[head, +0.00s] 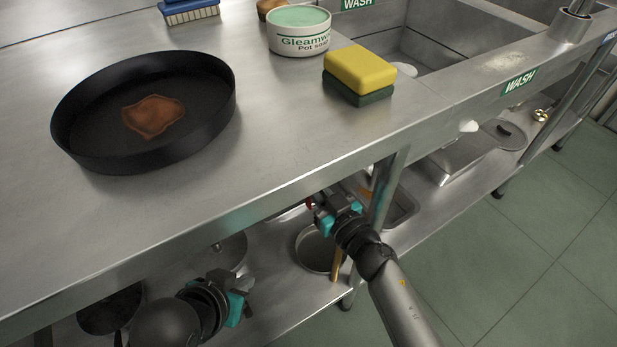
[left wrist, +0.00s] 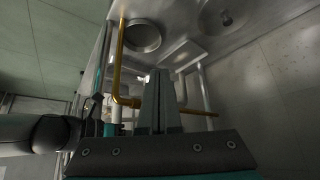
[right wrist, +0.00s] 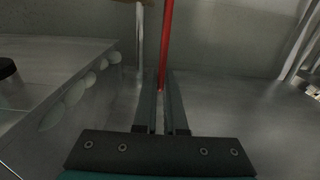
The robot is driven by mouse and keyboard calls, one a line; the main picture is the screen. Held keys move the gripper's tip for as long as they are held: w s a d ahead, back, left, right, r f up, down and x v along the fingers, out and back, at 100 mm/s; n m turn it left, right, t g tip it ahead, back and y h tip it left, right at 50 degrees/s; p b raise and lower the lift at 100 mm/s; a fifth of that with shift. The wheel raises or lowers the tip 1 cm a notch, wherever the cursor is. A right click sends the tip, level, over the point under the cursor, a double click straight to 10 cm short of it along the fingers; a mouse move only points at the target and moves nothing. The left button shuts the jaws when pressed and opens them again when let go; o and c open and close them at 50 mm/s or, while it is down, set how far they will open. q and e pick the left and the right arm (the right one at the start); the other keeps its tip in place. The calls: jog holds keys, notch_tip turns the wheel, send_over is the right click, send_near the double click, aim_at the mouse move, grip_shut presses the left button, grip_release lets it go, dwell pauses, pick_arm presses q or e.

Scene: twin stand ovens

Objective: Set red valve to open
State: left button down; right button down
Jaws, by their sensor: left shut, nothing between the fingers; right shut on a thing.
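The red valve's handle (right wrist: 166,42) shows as a long red bar in the right wrist view, running up from between the fingertips of my right gripper (right wrist: 161,85). A small bit of red also shows beside my right gripper (head: 318,200) in the head view, under the counter's front edge. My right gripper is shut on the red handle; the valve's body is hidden. My left gripper (head: 246,286) is shut and empty, low and to the left under the counter edge. Its closed fingers (left wrist: 160,82) show in the left wrist view.
A black pan (head: 196,118) with a brown patch, a yellow sponge (head: 360,68) and a Gleamwell tub (head: 299,42) stand on the steel counter. A lower shelf holds a round pot (head: 312,250). A yellow pipe (left wrist: 118,65) runs near my left gripper. Green floor lies right.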

dwell(0.5)
